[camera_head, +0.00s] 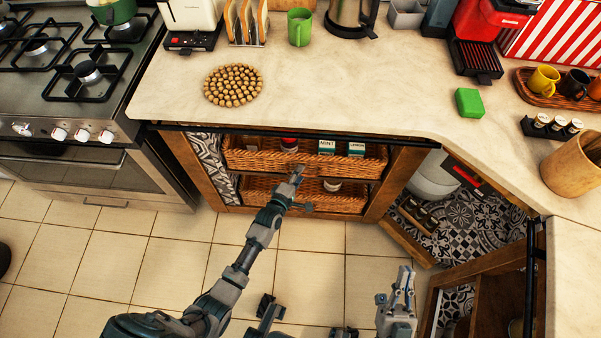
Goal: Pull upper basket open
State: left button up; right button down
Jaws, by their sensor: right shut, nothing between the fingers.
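The upper basket (255,163), brown wicker, sits in the open shelf unit under the counter. It holds a red-lidded jar (289,144) and two small boxes, one of them a mint box (326,147). My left gripper (297,172) is at the front of the upper basket, near its lower middle, and hides a little of it. Whether it touches the basket, and whether its fingers are open or shut, I cannot tell. My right gripper (405,274) is shut and empty, low over the floor at the right, away from the baskets.
A lower wicker basket (258,192) sits beneath the upper one. A dark rail (290,132) runs along the counter (350,85) edge above. A stove (75,100) stands left; open corner cabinet doors (408,237) are at the right. The tiled floor in front is clear.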

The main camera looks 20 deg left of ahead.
pick_arm(q)
jog(key=shift+w+d+r, duration=0.15)
jog(key=shift+w+d, duration=0.05)
jog(key=shift+d, duration=0.35)
pick_arm(e)
jog(key=shift+s+d, duration=0.2)
jog(key=shift+d, duration=0.55)
